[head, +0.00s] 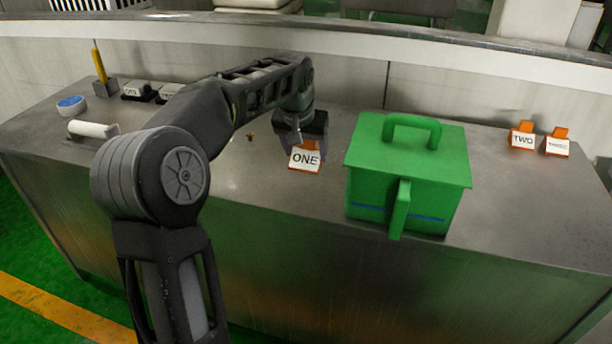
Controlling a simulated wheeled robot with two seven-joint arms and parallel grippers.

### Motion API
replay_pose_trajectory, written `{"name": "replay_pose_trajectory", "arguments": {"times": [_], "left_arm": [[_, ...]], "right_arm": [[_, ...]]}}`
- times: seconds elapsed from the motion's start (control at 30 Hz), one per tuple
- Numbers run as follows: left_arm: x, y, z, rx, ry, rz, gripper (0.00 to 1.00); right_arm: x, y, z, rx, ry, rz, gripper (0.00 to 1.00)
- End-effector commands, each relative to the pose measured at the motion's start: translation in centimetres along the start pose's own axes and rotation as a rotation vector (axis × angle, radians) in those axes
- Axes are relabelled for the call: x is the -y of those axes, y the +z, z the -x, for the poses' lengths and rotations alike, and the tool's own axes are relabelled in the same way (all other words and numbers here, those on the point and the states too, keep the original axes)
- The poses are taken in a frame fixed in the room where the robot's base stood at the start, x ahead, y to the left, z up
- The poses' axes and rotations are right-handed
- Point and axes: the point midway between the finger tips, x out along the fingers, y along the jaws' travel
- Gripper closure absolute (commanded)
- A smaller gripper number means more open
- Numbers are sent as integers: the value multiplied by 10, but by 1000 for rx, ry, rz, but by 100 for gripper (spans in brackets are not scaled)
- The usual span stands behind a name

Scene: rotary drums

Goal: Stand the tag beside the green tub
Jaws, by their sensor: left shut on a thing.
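The orange tag with a white face reading ONE (304,160) is upright, leaning back a little, to the left of the green tub. My left gripper (302,139) reaches down from above and is shut on the tag's upper part. I cannot tell whether the tag's lower edge touches the counter. The green tub (405,185) has a lid with a handle on top and a second handle on its front; it stands apart from the tag, with a small gap between. My right gripper is not in view.
Orange tags reading TWO (522,136) and apparently THREE (557,143) stand at the right of the metal counter (270,185). At the left are a white roll (92,130), a blue-and-white ring (71,105), a yellow stick in a block (100,65) and dark blocks with labels (137,91).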

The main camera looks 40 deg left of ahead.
Motion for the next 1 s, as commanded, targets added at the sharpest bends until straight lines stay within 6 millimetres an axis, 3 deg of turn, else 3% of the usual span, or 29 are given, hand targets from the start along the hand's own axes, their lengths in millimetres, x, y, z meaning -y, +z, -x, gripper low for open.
{"name": "replay_pose_trajectory", "arguments": {"times": [0.13,0.47,0.77,1.0], "left_arm": [[1,9,-21,1,-1,1,72],[0,10,-24,0,-1,1,72],[0,24,-56,2,0,1,72],[0,24,-58,0,0,1,72]], "right_arm": [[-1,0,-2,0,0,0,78],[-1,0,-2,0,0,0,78],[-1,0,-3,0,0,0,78],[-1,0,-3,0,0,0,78]]}}
